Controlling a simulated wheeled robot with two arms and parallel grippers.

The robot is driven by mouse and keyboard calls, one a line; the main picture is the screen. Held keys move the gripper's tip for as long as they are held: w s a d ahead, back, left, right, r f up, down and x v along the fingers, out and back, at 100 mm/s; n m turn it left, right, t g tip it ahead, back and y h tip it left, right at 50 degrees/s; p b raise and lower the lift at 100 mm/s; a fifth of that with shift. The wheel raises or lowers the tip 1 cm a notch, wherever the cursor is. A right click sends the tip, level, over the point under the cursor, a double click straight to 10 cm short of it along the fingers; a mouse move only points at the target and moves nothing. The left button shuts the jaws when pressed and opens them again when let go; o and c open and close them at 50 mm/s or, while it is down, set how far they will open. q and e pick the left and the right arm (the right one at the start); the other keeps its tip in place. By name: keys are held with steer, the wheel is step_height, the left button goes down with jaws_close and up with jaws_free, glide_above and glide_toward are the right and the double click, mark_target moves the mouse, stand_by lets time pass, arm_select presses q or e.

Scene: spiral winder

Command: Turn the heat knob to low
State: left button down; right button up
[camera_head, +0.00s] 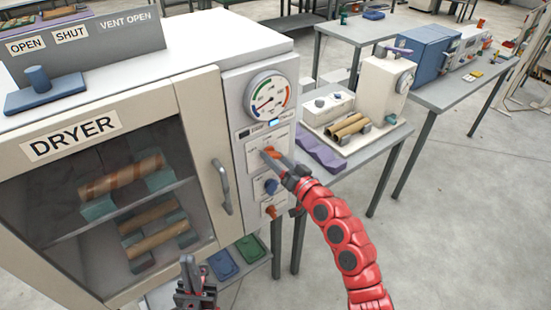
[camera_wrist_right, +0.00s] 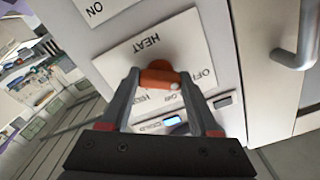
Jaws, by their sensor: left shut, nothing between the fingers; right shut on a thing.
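The heat knob (camera_wrist_right: 160,76) is orange and sits on a white plate marked HEAT (camera_wrist_right: 148,45) in the right wrist view. My right gripper (camera_wrist_right: 158,84) is shut on this knob, one finger on each side. The setting marks around the knob are partly hidden by the fingers. In the head view the knob (camera_head: 268,152) shows at the tip of the red right arm, on the dryer's side panel below the dial (camera_head: 268,97). My left gripper (camera_head: 188,268) is shut and empty at the bottom of the head view, in front of the dryer.
The dryer (camera_head: 190,110) has a closed glass door with a handle (camera_head: 221,187); tubes lie on racks inside. A blue knob (camera_head: 271,186) and an orange knob (camera_head: 270,211) are below the heat knob. A table with a winding machine (camera_head: 345,115) stands behind.

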steer(key=shift+m, duration=0.3)
steer(key=m, duration=0.4)
steer(key=shift+d+r+m, duration=0.1)
steer(key=shift+m, duration=0.2)
steer(key=m+p, duration=0.1)
steer(key=m, duration=0.2)
steer(key=shift+m, duration=0.3)
steer(key=shift+m+p, duration=0.4)
steer(key=shift+m, duration=1.1)
steer(key=o, duration=1.4)
steer(key=shift+c, duration=0.2)
steer(key=shift+s, duration=0.1)
